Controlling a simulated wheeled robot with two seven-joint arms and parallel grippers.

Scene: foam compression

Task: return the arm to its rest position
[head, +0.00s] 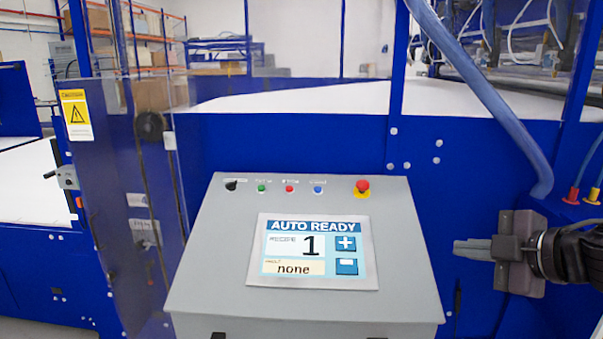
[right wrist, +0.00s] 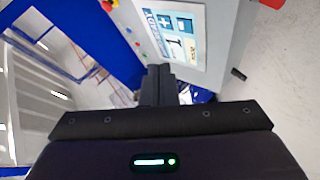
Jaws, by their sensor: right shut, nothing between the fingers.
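My right gripper (head: 470,250) is at the right of the head view, with its fingers pointing left toward the control panel. It is shut and empty, and it stands apart from the panel's right edge. In the right wrist view its closed fingers (right wrist: 159,85) point toward the grey panel. My left gripper is not in view.
The grey control panel (head: 200,270) has a screen (head: 310,250) reading "AUTO READY", recipe 1, "none". Above it are small buttons and a red emergency stop (head: 362,186). A blue machine frame (head: 290,145) stands behind, with a blue hose (head: 490,95) at the right.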

